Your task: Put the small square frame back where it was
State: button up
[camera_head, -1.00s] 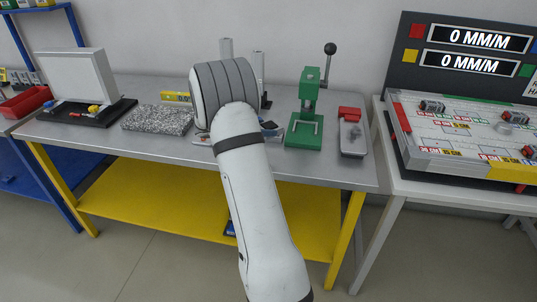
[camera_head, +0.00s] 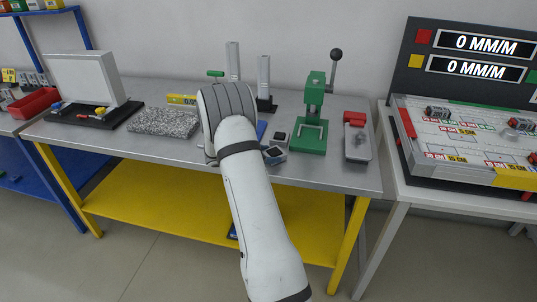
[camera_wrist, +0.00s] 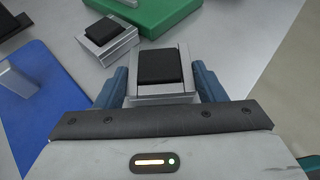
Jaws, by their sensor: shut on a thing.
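My gripper (camera_wrist: 159,76) has its two blue fingers shut on the sides of a small square frame (camera_wrist: 158,66), a silver block with a black top. The held frame also shows in the head view (camera_head: 274,155), just right of my wrist, near the front edge of the bench. I cannot tell whether it touches the bench. A similar silver block with a black top (camera_wrist: 105,38) lies just beyond it to the left, apart from it; it also shows in the head view (camera_head: 280,136). My wrist hides most of the gripper in the head view.
A green press (camera_head: 312,125) stands to the right, its base (camera_wrist: 160,12) just beyond the blocks. A blue plate (camera_wrist: 40,105) lies left of the gripper. A speckled slab (camera_head: 163,122) and a red-topped grey device (camera_head: 357,140) are also on the bench (camera_head: 110,143).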

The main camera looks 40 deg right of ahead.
jog(key=o, duration=1.2)
jog(key=shift+f, duration=0.1)
jog(key=shift+c, duration=0.2)
jog(key=shift+r, duration=0.25)
jog(key=v, duration=1)
jog(key=shift+a+r+b, duration=0.1)
jog(key=shift+a+b, duration=0.25)
jog(key=s+a+r+m+t+y, duration=0.1)
jog(key=s+a+r+m+y, duration=0.2)
jog(key=s+a, duration=0.5)
jog(key=s+a+r+m+t+y, duration=0.1)
jog(key=s+a+r+m+y, duration=0.3)
jog(key=s, duration=0.7)
jog(key=s+a+r+m+t+y, duration=0.1)
jog(key=s+a+r+m+y, duration=0.2)
jog(key=s+a+m+y, duration=0.3)
jog(key=shift+s+a+r+m+t+y, duration=0.2)
jog(key=shift+s+a+m+t+y, duration=0.1)
jog(key=shift+s+a+m, duration=2.35)
jog(key=shift+w+a+n, duration=0.4)
jog(key=shift+a+n, duration=0.05)
jog(key=shift+n, duration=0.1)
